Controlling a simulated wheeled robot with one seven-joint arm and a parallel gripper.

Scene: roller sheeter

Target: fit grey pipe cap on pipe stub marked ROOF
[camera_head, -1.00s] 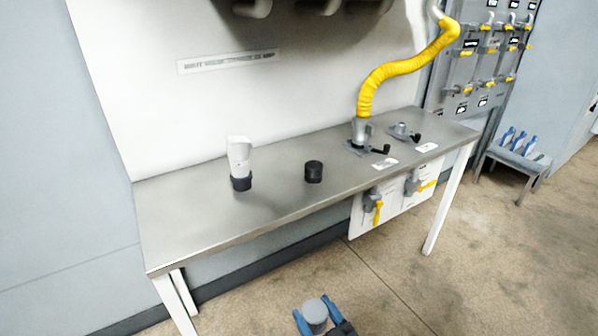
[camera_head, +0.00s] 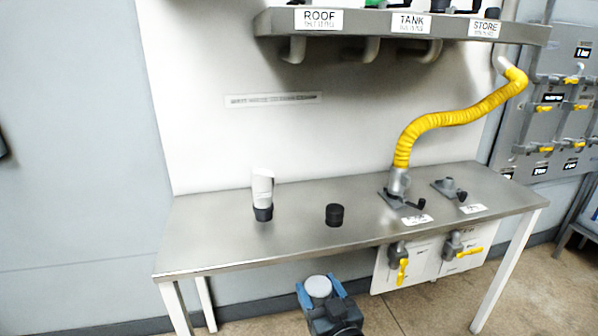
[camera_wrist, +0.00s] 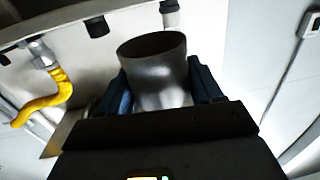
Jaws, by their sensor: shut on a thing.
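My gripper (camera_head: 321,290) is low at the bottom of the head view, in front of the table. Its blue fingers are shut on the grey pipe cap (camera_head: 317,284), whose round pale top faces up. In the wrist view the cap (camera_wrist: 158,85) sits between the fingers, with its dark round end toward the room.
The metal table (camera_head: 300,240) holds a white container with a dark base (camera_head: 263,195), a black cap (camera_head: 334,214) and a yellow hose (camera_head: 440,118) on a fitting. The shelf (camera_head: 360,24) also carries TANK and STORE labels. Valves hang under the table's right side.

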